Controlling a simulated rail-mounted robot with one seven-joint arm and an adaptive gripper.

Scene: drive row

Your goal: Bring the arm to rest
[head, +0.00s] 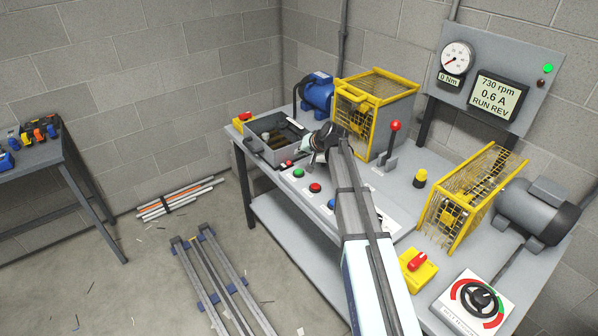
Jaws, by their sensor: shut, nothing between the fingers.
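My arm reaches from the bottom of the head view up over the grey bench (285,218). My gripper (287,164) is at its far end, above the bench's left part, beside the grey open tank (254,143). The gripper is small and dark here; its fingers look closed with nothing between them. I cannot tell whether it touches the tank's rim. The arm hides part of the button panel (293,186) and the bench middle.
A yellow-caged unit (372,105) and a red-knobbed lever (393,140) stand close right of my gripper. A blue motor (318,93) is behind. A second yellow guard (470,195), grey motor (538,212) and dial box (473,303) stand right. The display reads 730 rpm, RUN REV.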

